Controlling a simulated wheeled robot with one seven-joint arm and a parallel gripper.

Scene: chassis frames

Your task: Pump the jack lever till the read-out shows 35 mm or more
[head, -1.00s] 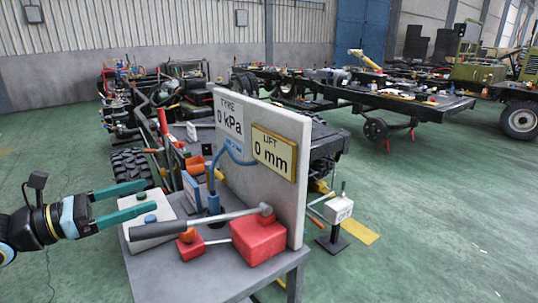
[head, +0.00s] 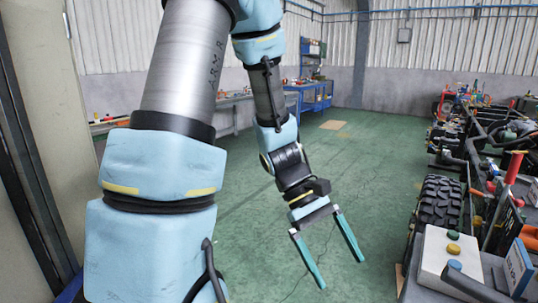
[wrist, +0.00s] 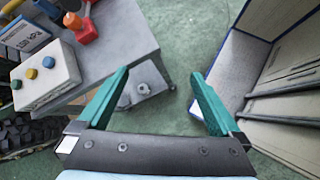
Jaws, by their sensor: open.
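My gripper (head: 341,272) is open and empty, pointing down over the green floor, left of the bench in the head view. In the wrist view the open fingers (wrist: 160,73) have nothing between them but bench side and floor behind. The dark grip end of the jack lever (head: 476,287) shows at the lower right of the head view, beside the button box, well apart from my gripper. The lever's other end and the jack body are out of the head view. The lift read-out is not in view now.
A white button box (head: 437,262) with green, yellow and blue buttons sits on the bench; it also shows in the wrist view (wrist: 45,82). A tyre (head: 437,205) stands beyond. A pale cabinet (wrist: 285,70) stands right in the wrist view.

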